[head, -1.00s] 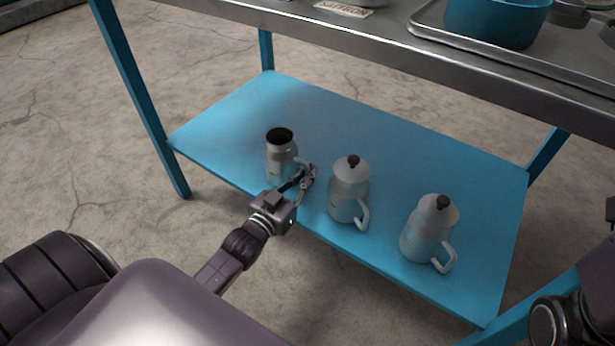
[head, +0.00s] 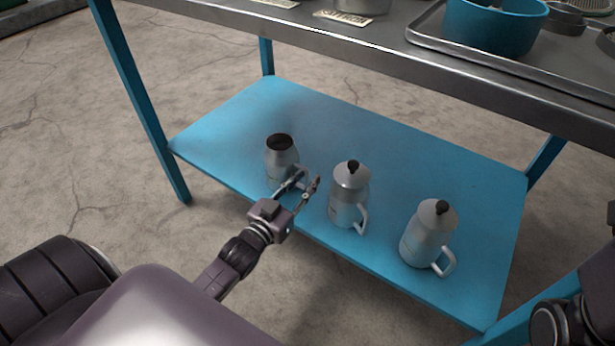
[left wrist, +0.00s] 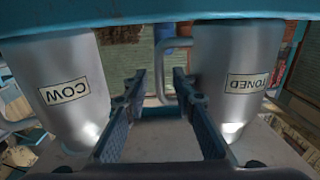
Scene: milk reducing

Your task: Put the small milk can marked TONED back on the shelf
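The small can marked TONED (left wrist: 236,85) shows at the right of the left wrist view, which sees the shelf upside down. In the head view this grey can (head: 281,160) is the leftmost one, lidless with a dark open top, standing upright on the blue lower shelf (head: 235,125). My left gripper (head: 306,180) is open on its handle side, near the shelf's front edge. In the left wrist view the can's handle (left wrist: 160,75) shows between the spread fingers; I cannot tell whether they touch it. My right gripper is out of view.
A lidded can marked COW (left wrist: 68,88) stands just right of my gripper in the head view (head: 349,195). Another lidded can (head: 429,233) stands farther right. The metal tabletop (head: 390,62) overhangs the shelf. The shelf's rear is clear.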

